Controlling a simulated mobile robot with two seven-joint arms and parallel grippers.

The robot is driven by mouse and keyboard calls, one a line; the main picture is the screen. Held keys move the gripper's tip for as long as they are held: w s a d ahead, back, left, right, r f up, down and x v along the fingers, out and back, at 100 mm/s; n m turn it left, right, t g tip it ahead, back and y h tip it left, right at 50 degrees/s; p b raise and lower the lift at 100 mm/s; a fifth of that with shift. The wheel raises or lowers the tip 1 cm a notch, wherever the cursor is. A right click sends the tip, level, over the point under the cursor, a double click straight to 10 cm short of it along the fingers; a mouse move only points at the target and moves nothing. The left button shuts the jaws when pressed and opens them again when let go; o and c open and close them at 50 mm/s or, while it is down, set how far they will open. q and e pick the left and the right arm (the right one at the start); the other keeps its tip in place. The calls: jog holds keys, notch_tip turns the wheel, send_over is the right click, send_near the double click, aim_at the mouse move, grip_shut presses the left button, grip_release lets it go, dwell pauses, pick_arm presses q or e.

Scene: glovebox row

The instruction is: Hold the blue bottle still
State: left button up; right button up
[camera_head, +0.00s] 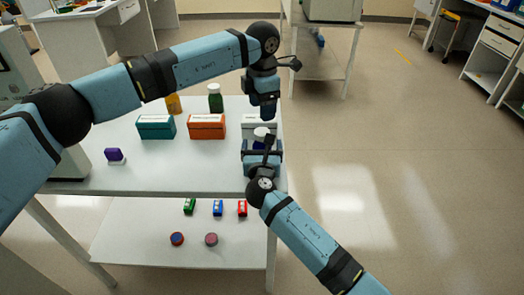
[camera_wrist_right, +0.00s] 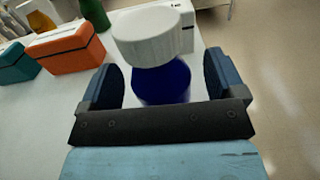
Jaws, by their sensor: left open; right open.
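The blue bottle (camera_head: 258,144) with a white cap (camera_head: 261,132) stands upright near the right edge of the white table. In the right wrist view, its dark blue body (camera_wrist_right: 165,84) lies between the two fingers of my right gripper (camera_wrist_right: 162,68), with a gap on each side. My right gripper (camera_head: 262,150) is open around it and partly hides it in the head view. My left gripper (camera_head: 266,108) points down, open, above and behind the bottle in the picture. No contact between it and the bottle shows.
A white box (camera_head: 252,120) is close behind the bottle. An orange box (camera_head: 207,126), a teal box (camera_head: 156,126), a green bottle (camera_head: 215,102) and an amber bottle (camera_head: 174,104) stand left of it. A purple-and-white item (camera_head: 115,156) lies farther left. The front middle of the tabletop (camera_head: 185,172) is clear.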

jog(key=shift+w, duration=0.3)
grip_shut()
pick_arm(q)
jog(key=n, duration=1.6)
jog(key=shift+n, duration=0.4)
jog(key=n, duration=0.5)
jog(key=shift+n, duration=0.4)
jog(key=shift+f, duration=0.1)
